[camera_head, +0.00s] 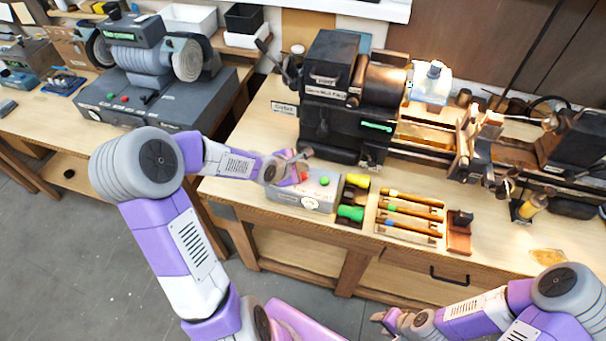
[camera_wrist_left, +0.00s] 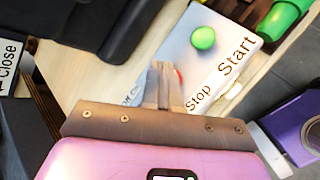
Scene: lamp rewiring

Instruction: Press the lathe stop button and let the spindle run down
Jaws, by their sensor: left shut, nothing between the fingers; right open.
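The grey control box (camera_head: 290,199) sits at the bench's front edge, with a green button (camera_head: 324,181) and a red button (camera_head: 303,177). In the left wrist view the green button (camera_wrist_left: 203,38) is by the "Start" label; the red button (camera_wrist_left: 179,76), near "Stop", is mostly hidden behind my fingers. My left gripper (camera_wrist_left: 162,70) is shut and empty, its tips over or at the red button; contact cannot be told. The lathe headstock (camera_head: 327,105) stands behind the box with a lit green strip (camera_head: 377,126). Spindle motion cannot be told. My right gripper (camera_head: 385,318) is open, low in front of the bench.
Screwdrivers with green (camera_head: 351,213) and yellow (camera_head: 357,181) handles lie right of the box, beside a tray of wooden-handled tools (camera_head: 410,216). A bench grinder (camera_head: 150,85) stands on the left bench. The floor (camera_head: 60,260) in front is clear.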

